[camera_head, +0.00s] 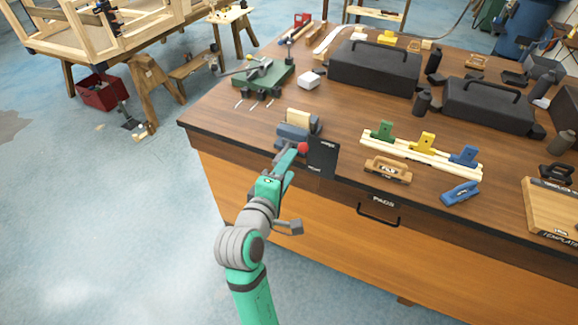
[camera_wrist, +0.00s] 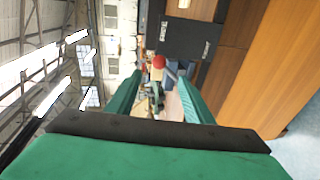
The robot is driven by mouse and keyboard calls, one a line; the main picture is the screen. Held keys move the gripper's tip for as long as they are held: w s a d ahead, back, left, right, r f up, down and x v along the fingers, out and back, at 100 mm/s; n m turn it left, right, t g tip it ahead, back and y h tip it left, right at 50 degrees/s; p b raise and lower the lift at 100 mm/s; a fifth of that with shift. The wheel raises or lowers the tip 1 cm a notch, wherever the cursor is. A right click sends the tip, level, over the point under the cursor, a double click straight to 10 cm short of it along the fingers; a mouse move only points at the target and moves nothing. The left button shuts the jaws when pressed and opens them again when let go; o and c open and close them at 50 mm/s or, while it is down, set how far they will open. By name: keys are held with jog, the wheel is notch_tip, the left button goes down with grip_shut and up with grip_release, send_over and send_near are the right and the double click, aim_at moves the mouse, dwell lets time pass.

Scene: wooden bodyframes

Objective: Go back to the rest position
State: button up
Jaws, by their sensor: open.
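My gripper (camera_head: 290,158) is at the front left edge of the wooden workbench (camera_head: 225,120) in the head view, at the end of my green and grey arm. In the wrist view my gripper (camera_wrist: 155,98) shows two green fingers spread apart with nothing held between them. A red ball-like thing (camera_head: 303,147) appears just beyond the fingertips; it also shows in the wrist view (camera_wrist: 159,62). A black panel (camera_head: 323,157) stands just right of the gripper at the bench edge. Whether the gripper touches either one I cannot tell.
A blue-grey block-like tool (camera_head: 297,133) lies close behind the gripper. A rack with green, yellow and blue clamps (camera_head: 425,150) and a tan sanding block (camera_head: 388,171) lie to the right. A drawer handle (camera_head: 379,217) juts from the bench front.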

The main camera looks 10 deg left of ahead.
jog(key=s+d+f+m+y, duration=0.25)
jog(key=s+f+m, duration=0.35)
jog(key=s+f, duration=1.05)
jog(key=s+d+f+m, duration=0.1)
jog(key=s+d+m, duration=0.2)
jog(key=s, duration=0.8)
jog(key=s+d+f+m, duration=0.1)
jog(key=s+d+m, duration=0.2)
jog(key=s+m, duration=0.3)
jog(key=f+v, duration=0.1)
jog(key=v, duration=0.3)
jog(key=shift+s+d, duration=0.2)
jog(key=shift+s, duration=0.25)
